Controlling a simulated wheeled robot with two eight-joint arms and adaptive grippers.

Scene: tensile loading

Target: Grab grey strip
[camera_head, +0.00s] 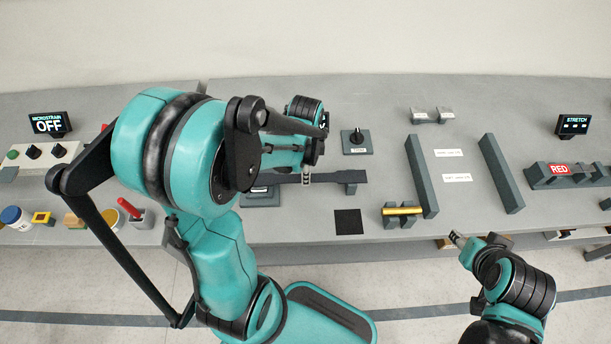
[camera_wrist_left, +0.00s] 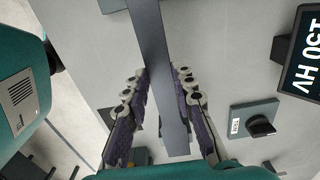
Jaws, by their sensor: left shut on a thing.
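The grey strip (camera_head: 345,177) is a flat dark bar lying left to right near the middle of the bench in the head view. My left gripper (camera_head: 307,177) is at the strip, with its arm hiding part of it. In the left wrist view the strip (camera_wrist_left: 155,50) runs lengthwise between the fingers of my left gripper (camera_wrist_left: 160,78), which are shut on it. A block under the strip's right end shows in the head view. My right gripper (camera_head: 457,239) is at the bench's front edge, far from the strip; its finger gap is too small to judge.
A black square (camera_head: 348,221) and a yellow bar (camera_head: 402,211) on a holder lie in front to the right. A knob block (camera_head: 356,141) stands behind the strip. Two long grey rails (camera_head: 501,173) stand further right. A "RED" holder (camera_head: 565,171) is at far right.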

